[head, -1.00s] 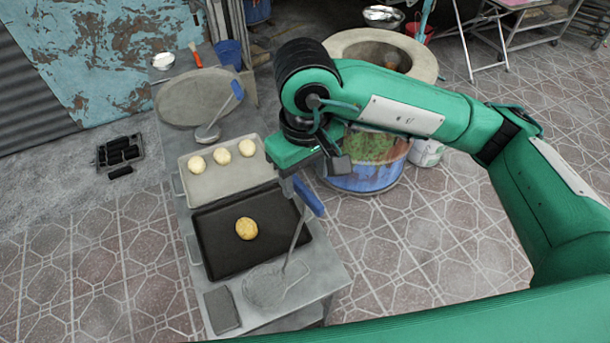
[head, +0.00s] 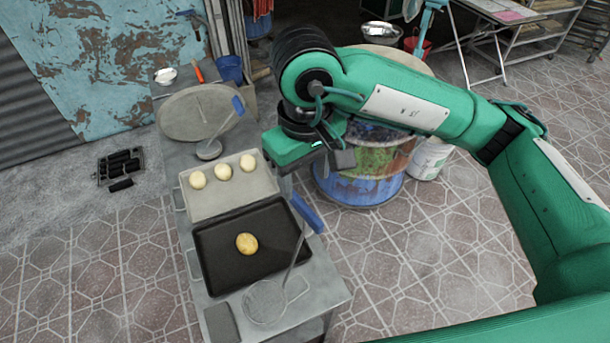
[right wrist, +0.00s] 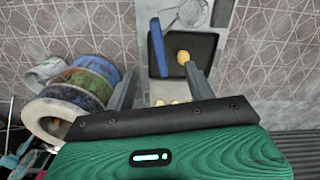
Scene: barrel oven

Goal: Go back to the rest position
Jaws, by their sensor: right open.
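My right gripper (head: 290,178) is above the right side of the work table, beside the trays, with its fingers mostly hidden by its own body in the head view. In the right wrist view its two fingers (right wrist: 158,72) are spread apart with nothing between them. A browned round bread (head: 246,244) lies on the black tray (head: 222,278). Several pale dough balls (head: 223,172) sit on the grey tray (head: 205,212) behind it. A skimmer (head: 265,302) with a blue handle (head: 307,215) rests across the near end. My left gripper is not in view.
The painted barrel oven (head: 365,188) stands right of the table, partly hidden behind my right arm. A round board (head: 180,122), a ladle (head: 210,150) and a blue cup (head: 229,69) are at the table's far end.

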